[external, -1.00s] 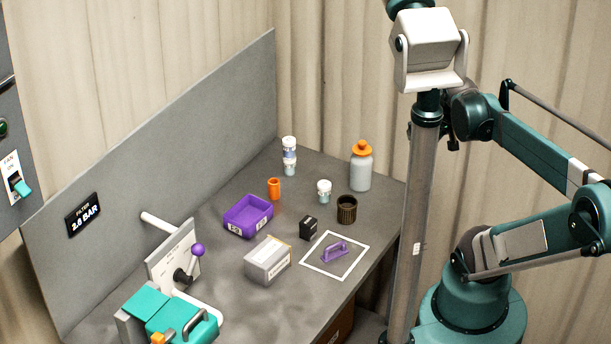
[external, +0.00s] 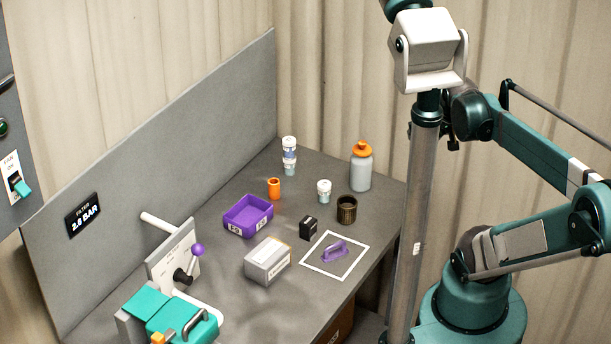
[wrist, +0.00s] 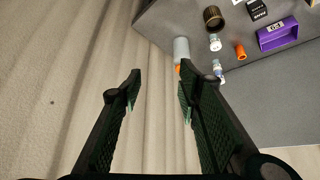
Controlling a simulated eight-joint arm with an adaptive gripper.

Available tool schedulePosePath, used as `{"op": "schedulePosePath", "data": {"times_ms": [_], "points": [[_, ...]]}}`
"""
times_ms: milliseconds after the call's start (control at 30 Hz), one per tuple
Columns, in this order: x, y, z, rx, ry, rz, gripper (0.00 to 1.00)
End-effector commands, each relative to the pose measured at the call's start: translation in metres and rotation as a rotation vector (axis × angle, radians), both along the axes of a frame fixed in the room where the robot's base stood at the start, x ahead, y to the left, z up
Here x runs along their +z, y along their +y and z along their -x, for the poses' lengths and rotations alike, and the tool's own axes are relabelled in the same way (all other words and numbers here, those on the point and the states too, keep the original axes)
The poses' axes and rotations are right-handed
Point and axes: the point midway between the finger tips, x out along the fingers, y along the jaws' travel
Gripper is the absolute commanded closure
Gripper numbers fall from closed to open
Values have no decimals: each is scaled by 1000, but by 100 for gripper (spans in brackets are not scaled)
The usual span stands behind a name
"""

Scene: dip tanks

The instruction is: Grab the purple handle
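A purple handle (external: 335,251) lies on the table inside a white square outline (external: 322,269) near the right edge, in the external view. It does not show in the wrist view. A lever with a round purple knob (external: 198,250) stands on a panel at the left. My gripper (wrist: 160,83) is open and empty in the wrist view, with its fingers over the curtain, off the table. The gripper is outside the external view.
A small black box (external: 308,228), a dark ribbed cup (external: 347,210) and a grey box (external: 268,262) stand near the handle. A purple bin (external: 248,217), an orange cup (external: 274,188), white-capped jars and a grey bottle (external: 361,171) stand farther back.

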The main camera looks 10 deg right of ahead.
Motion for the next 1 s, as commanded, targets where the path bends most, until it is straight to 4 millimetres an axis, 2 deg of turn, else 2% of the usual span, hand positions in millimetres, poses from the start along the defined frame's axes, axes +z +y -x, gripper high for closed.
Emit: {"op": "schedulePosePath", "data": {"times_ms": [267, 433, 1000], "points": [[-3, 4, -2, 26, 9, 11, 66], [-13, 15, -6, 103, 38, 47, 66], [-78, 88, -21, 612, 195, 253, 66]]}}
